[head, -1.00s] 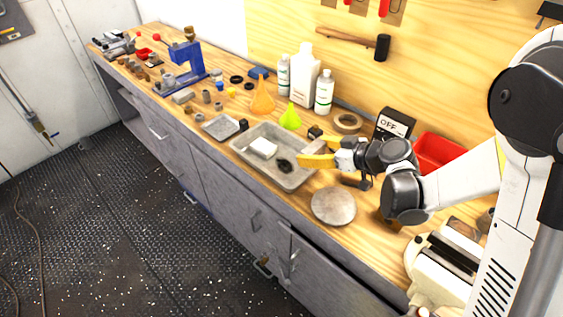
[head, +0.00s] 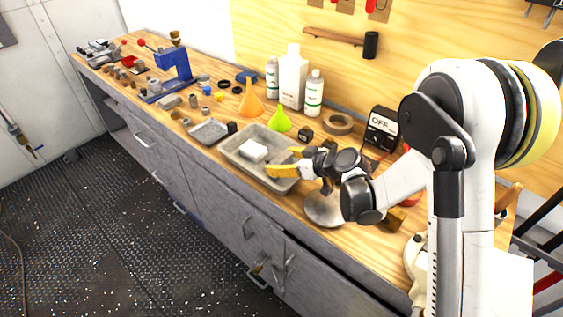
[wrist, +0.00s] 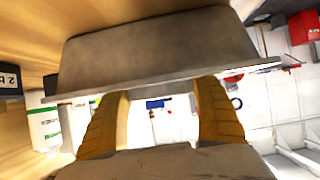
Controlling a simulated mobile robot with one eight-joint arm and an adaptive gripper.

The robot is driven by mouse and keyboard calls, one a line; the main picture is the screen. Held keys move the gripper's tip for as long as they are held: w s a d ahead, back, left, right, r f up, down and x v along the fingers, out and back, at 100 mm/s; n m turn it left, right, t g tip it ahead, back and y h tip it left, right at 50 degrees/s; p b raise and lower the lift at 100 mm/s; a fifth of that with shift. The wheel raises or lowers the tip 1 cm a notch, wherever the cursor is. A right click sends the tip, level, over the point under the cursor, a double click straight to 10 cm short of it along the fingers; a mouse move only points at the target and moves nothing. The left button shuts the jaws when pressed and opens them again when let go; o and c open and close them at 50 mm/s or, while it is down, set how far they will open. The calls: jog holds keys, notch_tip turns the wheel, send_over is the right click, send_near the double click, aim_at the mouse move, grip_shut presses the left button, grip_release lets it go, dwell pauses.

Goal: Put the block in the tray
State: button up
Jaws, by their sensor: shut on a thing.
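My gripper (head: 283,160) is shut on a grey-tan block (head: 281,157), which shows between its yellow fingers and is partly hidden by them. In the wrist view a grey-brown surface (wrist: 180,163) fills the bottom edge, close to the camera. The large grey metal tray (head: 237,164) lies on the bench, and the fingers are over its right part. In the wrist view the tray's outer wall (wrist: 155,55) lies beyond the fingertips. A white block-like piece (head: 253,151) lies inside this tray.
A smaller grey tray (head: 208,132) lies to the left. A green funnel (head: 281,122), white bottles (head: 292,80) and a tape roll (head: 338,124) stand behind. A round metal disc (head: 323,209) lies under my arm. A black OFF box (head: 383,128) stands at right.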

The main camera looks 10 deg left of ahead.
jog(key=o, duration=1)
jog(key=shift+f, duration=0.2)
jog(key=o, duration=0.4)
jog(key=shift+o, duration=0.2)
jog(key=shift+r, duration=0.1)
jog(key=shift+r, duration=0.1)
jog(key=shift+d+r, duration=0.2)
jog(key=s+d+r+m+h+p, duration=0.2)
jog(key=s+d+r+m+h, duration=0.1)
jog(key=s+d+r, duration=0.5)
jog(key=s+d+r+m+h+p, duration=0.1)
jog(key=s+d+r+m+h, duration=0.15)
jog(key=s+d+r, duration=0.6)
jog(key=s+d+r+m+t+h, duration=0.1)
jog(key=s+d+m+h, duration=0.4)
jog(key=s+d, duration=0.5)
jog(key=d+m, duration=0.1)
jog(key=d, duration=0.2)
jog(key=shift+s+d+r, duration=0.15)
jog(key=shift+r, duration=0.05)
